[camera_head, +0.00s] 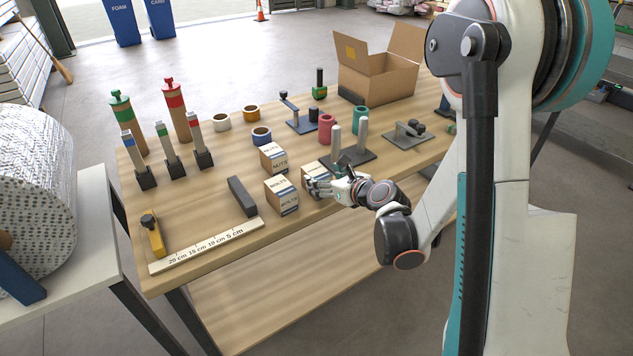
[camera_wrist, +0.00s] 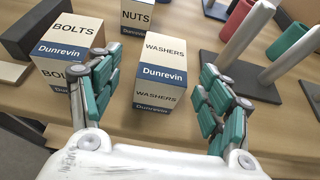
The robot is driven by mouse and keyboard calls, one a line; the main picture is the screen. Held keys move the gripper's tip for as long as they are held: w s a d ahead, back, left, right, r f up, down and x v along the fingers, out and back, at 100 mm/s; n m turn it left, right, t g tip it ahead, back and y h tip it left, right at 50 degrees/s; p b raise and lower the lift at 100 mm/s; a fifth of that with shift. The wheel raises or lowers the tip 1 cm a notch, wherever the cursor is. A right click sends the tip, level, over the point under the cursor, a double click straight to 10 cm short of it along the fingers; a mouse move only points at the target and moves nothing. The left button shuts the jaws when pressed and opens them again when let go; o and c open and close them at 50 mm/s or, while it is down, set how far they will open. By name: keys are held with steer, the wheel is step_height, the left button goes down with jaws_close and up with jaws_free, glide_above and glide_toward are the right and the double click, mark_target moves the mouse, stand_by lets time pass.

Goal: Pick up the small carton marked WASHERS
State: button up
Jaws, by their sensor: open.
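The small carton marked WASHERS (camera_wrist: 162,70) stands upright on the table in the wrist view, white with a blue Dunrevin band. It shows between the fingers of my gripper (camera_wrist: 160,95), a little beyond the tips. My gripper is open and empty, with one finger on each side of the carton's line. In the head view the WASHERS carton (camera_head: 311,172) is partly hidden behind my gripper (camera_head: 318,187). A BOLTS carton (camera_wrist: 68,50) stands just left of it, close to the left finger. A NUTS carton (camera_wrist: 136,17) stands behind, to the left.
A stand with two grey posts (camera_head: 350,159) is close on the right, with red and green rolls near it. A dark block (camera_head: 241,196) lies left of the BOLTS carton (camera_head: 281,195). An open cardboard box (camera_head: 378,80) stands at the back. The table's front edge is near.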

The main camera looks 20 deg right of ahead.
mark_target(321, 175)
steer(key=shift+b+x, duration=1.1)
steer(key=shift+x, duration=1.8)
steer(key=shift+w+d+r, duration=0.1)
steer(key=shift+d+r, duration=0.05)
steer(key=shift+d, duration=0.05)
steer(key=c, duration=1.4)
